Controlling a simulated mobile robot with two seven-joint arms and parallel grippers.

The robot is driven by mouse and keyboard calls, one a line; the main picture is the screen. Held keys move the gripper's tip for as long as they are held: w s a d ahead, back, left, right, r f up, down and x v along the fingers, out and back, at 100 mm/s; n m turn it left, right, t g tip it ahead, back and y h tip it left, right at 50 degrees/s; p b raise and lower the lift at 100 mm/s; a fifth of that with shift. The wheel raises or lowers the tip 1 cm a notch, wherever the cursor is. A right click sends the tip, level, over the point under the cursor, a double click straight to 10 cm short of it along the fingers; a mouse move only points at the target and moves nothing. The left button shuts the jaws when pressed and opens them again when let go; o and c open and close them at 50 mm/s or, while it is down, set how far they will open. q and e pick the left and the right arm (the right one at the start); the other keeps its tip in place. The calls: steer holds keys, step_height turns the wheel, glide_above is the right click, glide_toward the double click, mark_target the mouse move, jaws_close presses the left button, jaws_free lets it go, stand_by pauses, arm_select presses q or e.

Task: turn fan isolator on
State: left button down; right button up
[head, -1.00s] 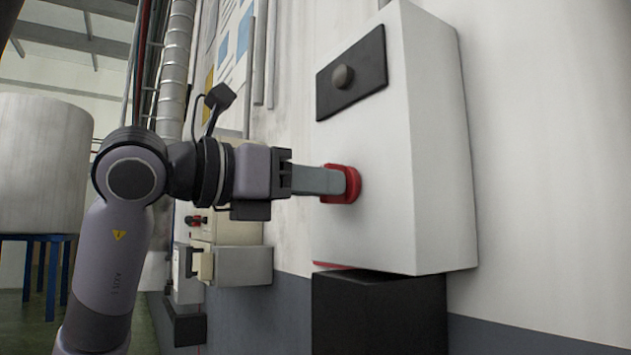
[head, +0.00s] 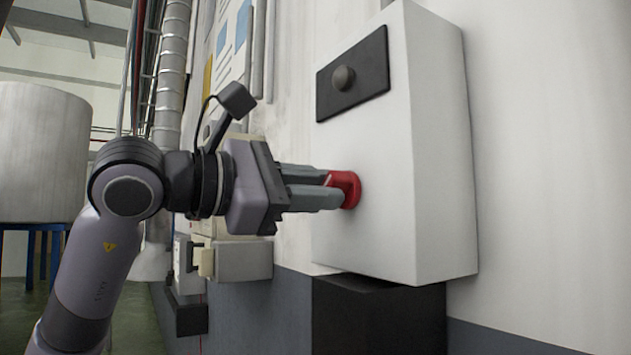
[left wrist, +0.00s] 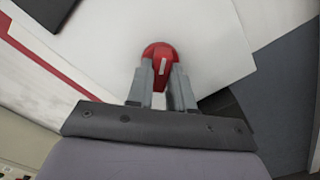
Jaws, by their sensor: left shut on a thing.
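The fan isolator is a red rotary knob (head: 345,186) on the front of a white wall box (head: 440,150). My left gripper (head: 330,191) comes in from the left with its two grey fingers shut on the red knob. In the left wrist view the red knob (left wrist: 159,55) sits between the fingertips (left wrist: 162,80), and a pale mark shows on its handle. The fingers hide part of the handle. My right gripper is not in view.
A black plate with a round grey button (head: 344,78) is above the knob. A black block (head: 375,315) is under the box. Smaller boxes (head: 240,260) and a vertical duct (head: 172,75) stand along the wall behind my arm. A large pale tank (head: 40,150) is at the far left.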

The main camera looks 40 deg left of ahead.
arm_select(q)
steer(key=shift+m+p, duration=0.85)
steer(key=shift+m, duration=3.35)
steer(key=c, duration=1)
jaws_free()
